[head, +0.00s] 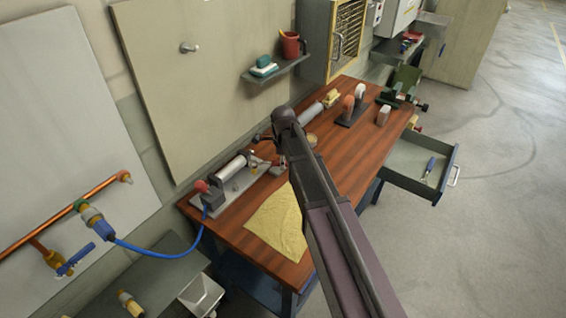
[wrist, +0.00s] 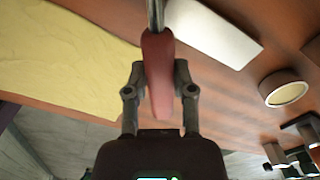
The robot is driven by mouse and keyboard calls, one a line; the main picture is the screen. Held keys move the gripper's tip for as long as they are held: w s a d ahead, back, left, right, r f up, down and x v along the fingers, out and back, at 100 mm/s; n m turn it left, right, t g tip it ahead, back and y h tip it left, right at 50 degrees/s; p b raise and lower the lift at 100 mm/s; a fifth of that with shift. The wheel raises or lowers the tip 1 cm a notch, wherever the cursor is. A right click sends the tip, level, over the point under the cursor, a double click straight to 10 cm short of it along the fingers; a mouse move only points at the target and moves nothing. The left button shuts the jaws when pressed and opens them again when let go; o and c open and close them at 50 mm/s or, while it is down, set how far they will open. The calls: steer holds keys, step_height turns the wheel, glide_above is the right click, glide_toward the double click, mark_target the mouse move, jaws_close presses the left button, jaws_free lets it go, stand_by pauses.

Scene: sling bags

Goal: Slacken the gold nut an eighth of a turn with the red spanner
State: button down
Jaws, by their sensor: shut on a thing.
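My gripper (wrist: 160,82) is shut on a red handle with a metal shaft, apparently the red spanner (wrist: 158,48), in the wrist view. The shaft runs out of the top of that view, so its working end is hidden. In the head view my arm covers most of the gripper area above the bench. A gold-coloured fitting (head: 93,215) sits on the copper pipe at the left wall, beside a blue hose coupling. I cannot tell for certain whether it is the gold nut. The gripper is well away from it, over the bench.
The wooden bench (head: 232,232) carries a yellow cloth (head: 272,222), a grey-based device (head: 232,185) and several tools. A round pale-topped item (wrist: 286,90) lies right of my gripper. An open drawer (head: 408,160) juts out at right. A blue hose (head: 160,256) hangs at left.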

steer(key=shift+f+b, duration=1.55)
steer(key=shift+f, duration=0.05)
stand_by(0.3)
steer(key=shift+w, duration=0.1)
stand_by(0.3)
steer(key=shift+w+n, duration=1.05)
steer(key=shift+n, duration=0.15)
steer(key=shift+w, duration=0.1)
steer(key=shift+w+a+n, duration=0.2)
steer(key=shift+w+n, duration=0.8)
steer(key=shift+n, duration=0.2)
steer(key=shift+w, duration=0.1)
steer(key=shift+w+a+n, duration=0.1)
steer(key=shift+w+n, duration=0.15)
steer(key=shift+n, duration=0.15)
steer(key=shift+w+a+n, duration=0.35)
steer(key=shift+w+n, duration=0.35)
steer(key=shift+n, duration=0.1)
